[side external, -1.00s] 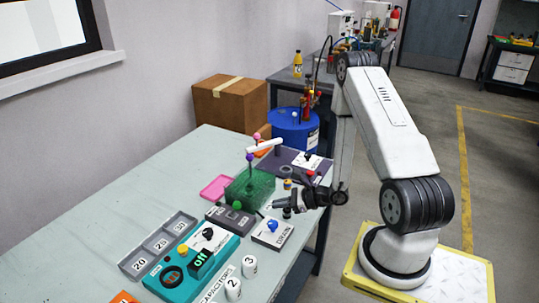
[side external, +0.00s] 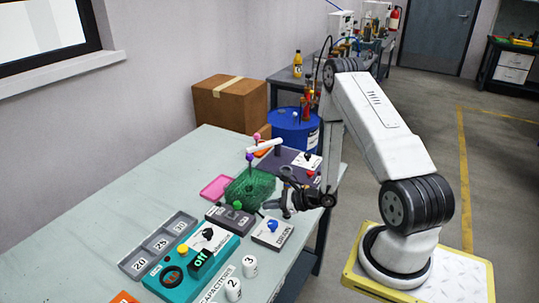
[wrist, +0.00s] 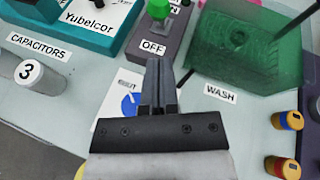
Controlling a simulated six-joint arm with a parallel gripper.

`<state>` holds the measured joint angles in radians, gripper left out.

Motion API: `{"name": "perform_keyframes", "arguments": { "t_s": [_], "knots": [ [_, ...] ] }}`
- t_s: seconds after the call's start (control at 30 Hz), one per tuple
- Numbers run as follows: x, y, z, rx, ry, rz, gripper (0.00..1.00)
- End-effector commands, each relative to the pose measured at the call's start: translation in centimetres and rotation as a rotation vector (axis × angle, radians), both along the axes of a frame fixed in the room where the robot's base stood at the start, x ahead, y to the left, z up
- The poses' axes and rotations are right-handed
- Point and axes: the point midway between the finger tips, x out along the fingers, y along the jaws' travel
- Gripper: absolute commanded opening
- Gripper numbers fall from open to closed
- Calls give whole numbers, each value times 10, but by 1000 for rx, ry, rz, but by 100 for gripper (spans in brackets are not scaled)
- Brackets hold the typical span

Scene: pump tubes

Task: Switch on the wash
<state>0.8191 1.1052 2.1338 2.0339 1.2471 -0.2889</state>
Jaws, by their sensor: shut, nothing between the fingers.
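The WASH label (wrist: 221,93) lies in front of a green translucent box (wrist: 245,40) in the wrist view; the box also shows in the side view (side external: 250,188). A grey switch box (wrist: 175,50) with a green knob (wrist: 158,9) and OFF and ON labels stands beside it. The green knob also shows in the side view (side external: 237,205). My gripper (side external: 286,212) is shut and empty, above the table near the white plate with the blue knob (side external: 272,224). In the wrist view, its fingers (wrist: 158,65) point toward the switch box and partly hide the blue knob.
White numbered cylinders (side external: 250,266) stand on the near side. Small coloured cylinders (wrist: 290,121) sit at the right in the wrist view.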

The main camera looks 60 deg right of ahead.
Motion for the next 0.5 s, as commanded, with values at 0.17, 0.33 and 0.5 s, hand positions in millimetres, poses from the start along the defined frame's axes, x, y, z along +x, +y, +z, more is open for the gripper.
{"name": "perform_keyframes", "arguments": {
  "t_s": [0.17, 0.33, 0.5],
  "knots": [
    [21, 8, -9, 0, 1, 4, 0],
    [40, 15, -16, 1, 0, 4, 0],
    [53, 18, -22, 0, 0, 2, 0]
  ]
}}
